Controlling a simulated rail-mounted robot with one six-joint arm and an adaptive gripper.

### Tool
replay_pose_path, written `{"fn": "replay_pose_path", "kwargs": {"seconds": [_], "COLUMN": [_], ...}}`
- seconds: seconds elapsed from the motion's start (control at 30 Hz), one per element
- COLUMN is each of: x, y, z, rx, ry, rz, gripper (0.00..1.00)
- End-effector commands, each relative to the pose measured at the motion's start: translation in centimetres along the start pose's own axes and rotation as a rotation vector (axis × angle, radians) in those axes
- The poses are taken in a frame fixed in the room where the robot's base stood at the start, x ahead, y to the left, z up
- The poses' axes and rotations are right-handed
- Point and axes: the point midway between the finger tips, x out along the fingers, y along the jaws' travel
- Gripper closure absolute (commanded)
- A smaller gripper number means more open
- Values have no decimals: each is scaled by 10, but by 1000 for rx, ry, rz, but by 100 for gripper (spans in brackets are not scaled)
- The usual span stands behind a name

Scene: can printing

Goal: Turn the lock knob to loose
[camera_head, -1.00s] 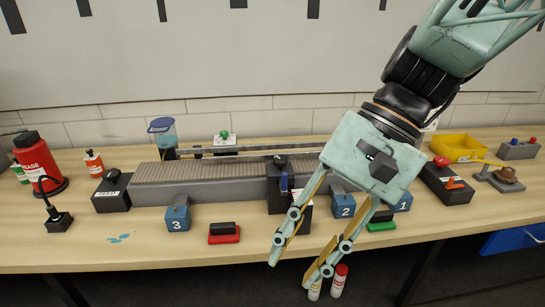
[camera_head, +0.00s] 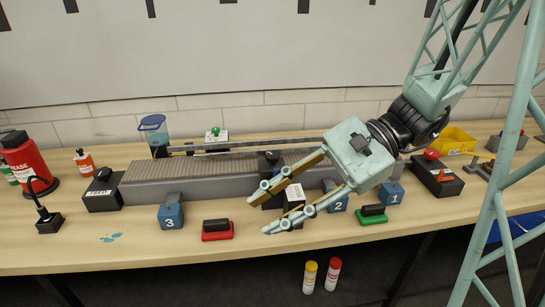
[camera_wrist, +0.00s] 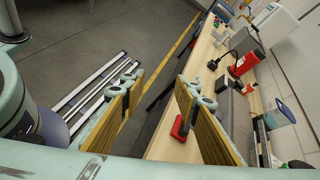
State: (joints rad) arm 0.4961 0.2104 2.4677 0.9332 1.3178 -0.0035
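No knob labelled as a lock can be made out. A dark device (camera_head: 271,158) with a rounded dark top stands at the ribbed grey bed's middle, mostly behind my gripper; I cannot tell whether that top is the lock knob. My gripper (camera_head: 258,212) is open and empty, its fingers pointing left in front of the device. One finger overlaps the device in the picture; contact cannot be told. In the wrist view the two yellow-padded fingers (camera_wrist: 160,95) are wide apart with nothing between them.
The grey bed (camera_head: 150,195) runs along the wooden table. Blue blocks 3 (camera_head: 170,214), 2 (camera_head: 338,203) and 1 (camera_head: 391,193), a red-based block (camera_head: 217,233) and a green-based block (camera_head: 372,217) stand along the front. A red grease container (camera_head: 28,165) is at left.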

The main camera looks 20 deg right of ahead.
Motion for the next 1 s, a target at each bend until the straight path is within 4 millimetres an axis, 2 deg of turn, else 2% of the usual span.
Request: {"fn": "replay_pose_path", "kwargs": {"seconds": [0.47, 1.0], "x": [-27, -79], "y": [-52, -95], "z": [-50, -130], "rx": [209, 422], "ry": [-131, -254], "rz": [-241, -534], "gripper": [71, 71]}}
